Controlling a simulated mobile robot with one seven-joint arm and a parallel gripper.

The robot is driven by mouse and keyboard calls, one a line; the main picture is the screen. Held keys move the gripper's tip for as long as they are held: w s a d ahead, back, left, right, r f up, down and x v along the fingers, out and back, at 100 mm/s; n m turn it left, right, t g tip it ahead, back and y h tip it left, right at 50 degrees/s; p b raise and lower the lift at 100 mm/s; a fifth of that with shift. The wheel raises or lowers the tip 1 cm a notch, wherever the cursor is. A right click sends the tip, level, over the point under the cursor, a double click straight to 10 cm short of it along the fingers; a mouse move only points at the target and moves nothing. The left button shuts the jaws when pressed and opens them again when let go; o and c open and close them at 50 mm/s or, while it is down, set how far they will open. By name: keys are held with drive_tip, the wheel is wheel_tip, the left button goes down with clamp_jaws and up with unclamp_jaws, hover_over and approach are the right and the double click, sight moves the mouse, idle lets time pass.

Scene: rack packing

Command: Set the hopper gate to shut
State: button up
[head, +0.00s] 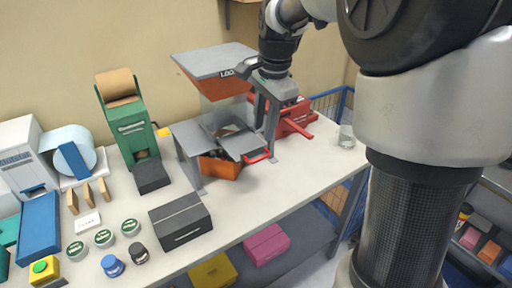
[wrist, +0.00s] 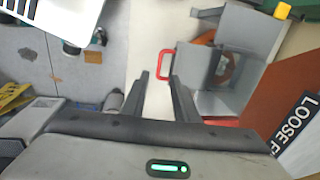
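The hopper (head: 213,60) stands at the back of the bench, with a grey lid, a clear front and a lettered label. Below it is a flat grey gate plate (head: 240,144) with a red handle (head: 257,158) at its front edge. The handle also shows in the wrist view (wrist: 161,65), just beyond the fingertips and apart from them. My gripper (head: 248,68) is beside the hopper's top, above the handle. In the wrist view its two fingers (wrist: 159,76) are spread with nothing between them. How far the gate is drawn out is hard to tell.
An orange bin (head: 222,168) sits under the hopper. A red press-like tool (head: 297,118) and a glass (head: 346,137) are to the right. A black box (head: 180,220) and green tape dispenser (head: 128,125) stand left. The bench front right of the box is clear.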

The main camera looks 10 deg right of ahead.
sight(259, 160)
wheel_tip(259, 160, down, 10)
drive_tip(key=w, duration=0.1)
drive_tip(key=shift+w+a, duration=0.3)
drive_tip(key=shift+a, duration=0.05)
drive_tip(key=shift+f, duration=0.1)
clamp_jaws()
idle(1.2)
